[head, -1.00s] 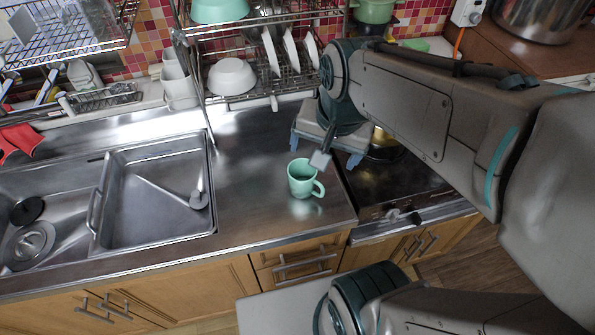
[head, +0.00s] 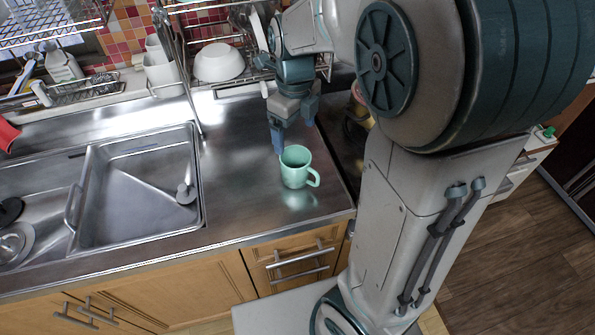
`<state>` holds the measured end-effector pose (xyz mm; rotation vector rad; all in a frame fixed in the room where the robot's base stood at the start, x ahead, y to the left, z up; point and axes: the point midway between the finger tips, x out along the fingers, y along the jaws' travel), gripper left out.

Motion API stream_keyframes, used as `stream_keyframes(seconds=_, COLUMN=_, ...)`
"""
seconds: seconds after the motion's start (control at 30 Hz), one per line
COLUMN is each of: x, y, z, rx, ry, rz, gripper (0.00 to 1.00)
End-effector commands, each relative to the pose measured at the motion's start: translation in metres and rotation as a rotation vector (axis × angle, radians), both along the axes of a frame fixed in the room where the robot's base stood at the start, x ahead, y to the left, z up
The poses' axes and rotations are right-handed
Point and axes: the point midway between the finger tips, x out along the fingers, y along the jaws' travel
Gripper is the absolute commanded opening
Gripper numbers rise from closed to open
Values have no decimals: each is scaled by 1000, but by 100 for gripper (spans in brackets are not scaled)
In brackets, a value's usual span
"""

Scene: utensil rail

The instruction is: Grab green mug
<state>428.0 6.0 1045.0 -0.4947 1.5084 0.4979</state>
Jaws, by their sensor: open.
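The green mug (head: 295,176) stands upright on the steel counter, close to its right end, with its handle toward the lower right. My gripper (head: 292,128) is just behind and above the mug, pointing down. Its blue fingers are apart with nothing between them. The left finger reaches down beside the mug's back left rim in the picture; I cannot tell whether it touches. The mug's rim and handle are in clear view.
A sink (head: 140,185) lies to the left of the mug. A dish rack with a white bowl (head: 218,63) stands at the back. A dark stove area, partly hidden by my arm, is to the right. The counter (head: 240,190) around the mug is clear.

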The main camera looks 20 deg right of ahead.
Motion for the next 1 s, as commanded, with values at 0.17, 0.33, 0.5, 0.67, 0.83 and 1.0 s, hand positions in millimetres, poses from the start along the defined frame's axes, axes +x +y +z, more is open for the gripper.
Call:
stream_keyframes(seconds=0.17, x=2, y=0, z=-18, rx=-5, ry=9, rz=-47, gripper=87)
stream_keyframes(seconds=0.33, x=1, y=0, z=-53, rx=-5, ry=10, rz=-46, gripper=87)
stream_keyframes(seconds=0.5, x=2, y=-1, z=-79, rx=-4, ry=8, rz=-46, gripper=87)
stream_keyframes(seconds=0.67, x=2, y=-1, z=-89, rx=-4, ry=6, rz=-43, gripper=87)
stream_keyframes(seconds=0.83, x=2, y=-5, z=-110, rx=-5, ry=9, rz=-44, gripper=87)
stream_keyframes(seconds=1.0, x=2, y=-7, z=-134, rx=-4, ry=8, rz=-44, gripper=87)
